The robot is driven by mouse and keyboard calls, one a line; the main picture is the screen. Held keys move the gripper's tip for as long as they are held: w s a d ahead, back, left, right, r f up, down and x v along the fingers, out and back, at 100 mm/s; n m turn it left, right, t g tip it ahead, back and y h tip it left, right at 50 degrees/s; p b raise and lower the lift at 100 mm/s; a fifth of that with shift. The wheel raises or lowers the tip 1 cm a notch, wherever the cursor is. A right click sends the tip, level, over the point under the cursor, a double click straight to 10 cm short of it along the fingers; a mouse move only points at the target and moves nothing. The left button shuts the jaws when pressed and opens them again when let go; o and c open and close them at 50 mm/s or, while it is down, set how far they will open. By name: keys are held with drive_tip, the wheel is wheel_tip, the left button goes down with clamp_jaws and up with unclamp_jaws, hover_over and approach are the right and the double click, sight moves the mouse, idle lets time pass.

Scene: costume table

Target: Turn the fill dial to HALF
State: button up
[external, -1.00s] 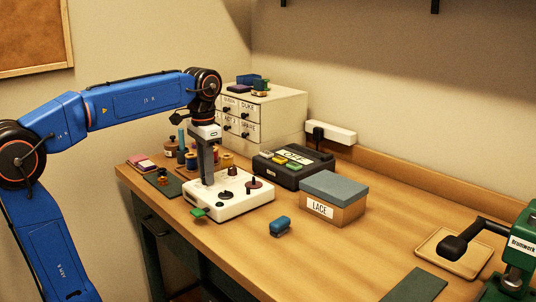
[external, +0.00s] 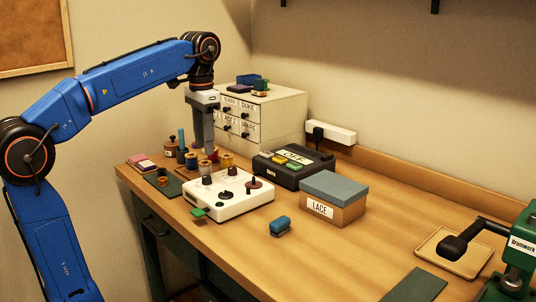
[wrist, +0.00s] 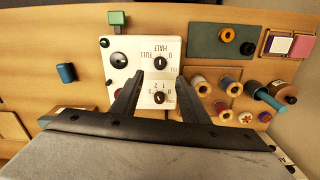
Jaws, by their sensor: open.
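A white control box (external: 240,206) stands on the table. In the wrist view its fill dial (wrist: 160,62) is a dark round knob beside upside-down 0, HALF and FULL marks. I cannot tell clearly which mark it points to. A second dial (wrist: 157,97) with 0, 1, 2 marks sits below it in that view. My gripper (external: 210,153) points down above the box's back-left part, clear of the knobs. In the wrist view my gripper (wrist: 160,82) has its two fingers apart, with nothing between the tips.
The box also carries a larger black dial (wrist: 119,60) and a brown disc knob (external: 254,184). Thread spools (external: 227,160) stand close behind it. A black device (external: 291,170), the LACE box (external: 334,200) and a blue block (external: 280,226) lie to the right.

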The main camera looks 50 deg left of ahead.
wheel_tip(320, 180, up, 8)
idle(0.4)
idle(0.3)
